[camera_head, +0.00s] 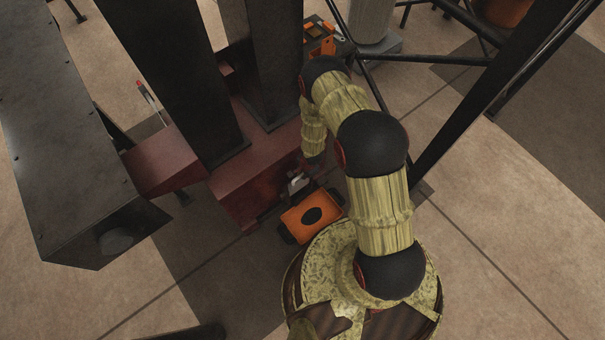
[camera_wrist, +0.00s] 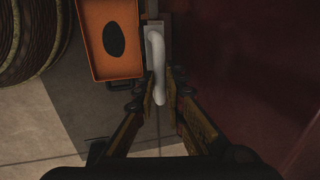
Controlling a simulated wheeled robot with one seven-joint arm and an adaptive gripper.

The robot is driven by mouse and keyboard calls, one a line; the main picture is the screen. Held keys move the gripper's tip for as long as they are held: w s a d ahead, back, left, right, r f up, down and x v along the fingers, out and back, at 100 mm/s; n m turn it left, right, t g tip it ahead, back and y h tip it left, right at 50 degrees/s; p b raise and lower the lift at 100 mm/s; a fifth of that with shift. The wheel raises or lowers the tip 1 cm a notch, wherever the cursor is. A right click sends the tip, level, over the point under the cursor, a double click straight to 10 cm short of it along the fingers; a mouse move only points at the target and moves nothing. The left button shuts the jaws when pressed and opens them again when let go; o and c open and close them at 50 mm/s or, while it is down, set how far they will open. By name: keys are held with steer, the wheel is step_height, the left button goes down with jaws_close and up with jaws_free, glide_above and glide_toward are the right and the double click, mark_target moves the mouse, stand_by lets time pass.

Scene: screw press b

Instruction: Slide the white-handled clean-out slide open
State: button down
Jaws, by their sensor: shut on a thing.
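The white handle (camera_wrist: 159,88) of the clean-out slide runs between the fingers of my gripper (camera_wrist: 162,78) in the wrist view. The fingers are closed on it from both sides. A narrow grey plate (camera_wrist: 153,30) shows at the handle's far end. In the head view a small pale part (camera_head: 298,184), which seems to be the slide, shows at the front of the dark red press base (camera_head: 250,188). My gripper is small and dark there, and its fingers cannot be made out. How far the slide is out cannot be told.
An orange tray (camera_head: 330,202) with a dark oval in it stands on the floor close beside the slide; it also shows in the wrist view (camera_wrist: 100,68). The red press wall (camera_wrist: 245,60) is close on the right there. Dark posts (camera_head: 270,60) rise above the base.

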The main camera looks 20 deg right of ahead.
steer(key=c, duration=2)
jaws_free()
steer(key=shift+o, duration=0.8)
steer(key=v, duration=1.2)
steer(key=shift+f, duration=0.1)
